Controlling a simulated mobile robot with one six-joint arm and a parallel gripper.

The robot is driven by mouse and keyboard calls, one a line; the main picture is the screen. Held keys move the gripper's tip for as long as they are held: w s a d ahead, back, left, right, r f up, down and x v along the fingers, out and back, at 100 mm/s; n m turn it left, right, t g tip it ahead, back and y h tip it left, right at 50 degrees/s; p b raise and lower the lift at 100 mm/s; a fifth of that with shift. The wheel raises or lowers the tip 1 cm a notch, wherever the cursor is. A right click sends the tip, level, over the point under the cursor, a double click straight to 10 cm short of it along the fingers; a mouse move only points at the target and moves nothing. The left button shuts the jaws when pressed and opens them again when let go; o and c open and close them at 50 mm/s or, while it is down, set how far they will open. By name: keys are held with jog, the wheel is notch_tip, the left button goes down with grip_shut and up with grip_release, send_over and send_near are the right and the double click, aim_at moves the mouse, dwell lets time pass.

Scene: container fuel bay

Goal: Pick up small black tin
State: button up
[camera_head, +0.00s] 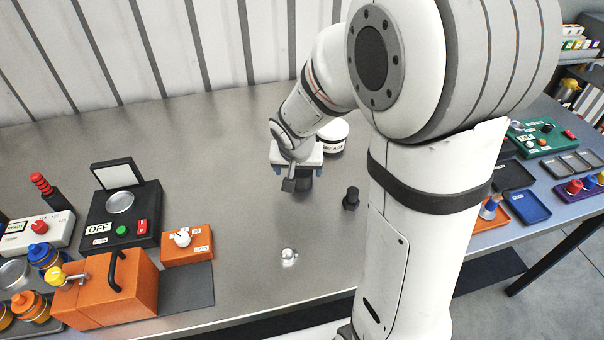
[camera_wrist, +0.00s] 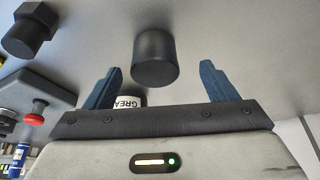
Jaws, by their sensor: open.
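The small black tin is a plain dark cylinder (camera_wrist: 154,57) in the wrist view, centred between and beyond the two blue fingertips, with a gap on each side. In the head view, a dark shape just below the gripper (camera_head: 305,183) seems to be the same tin, partly hidden by the wrist. My gripper (camera_head: 298,171) is open and empty above the steel bench; its spread fingers also show in the wrist view (camera_wrist: 160,78). I cannot tell the exact height between fingertips and tin.
A white grease tin (camera_head: 332,137) stands close behind my gripper. A black hex-headed part (camera_head: 351,198) stands to the right. A small shiny object (camera_head: 289,257) lies nearer the front. Orange boxes (camera_head: 105,287) and switch panels crowd the left; trays (camera_head: 528,206) lie right.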

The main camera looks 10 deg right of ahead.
aim_at(302, 171)
jog(key=x, duration=0.4)
jog(key=shift+w+d+f, duration=0.25)
jog(key=shift+w+d, duration=0.15)
jog(key=shift+d, duration=0.05)
jog(key=c, duration=1.1)
jog(key=shift+r, duration=0.1)
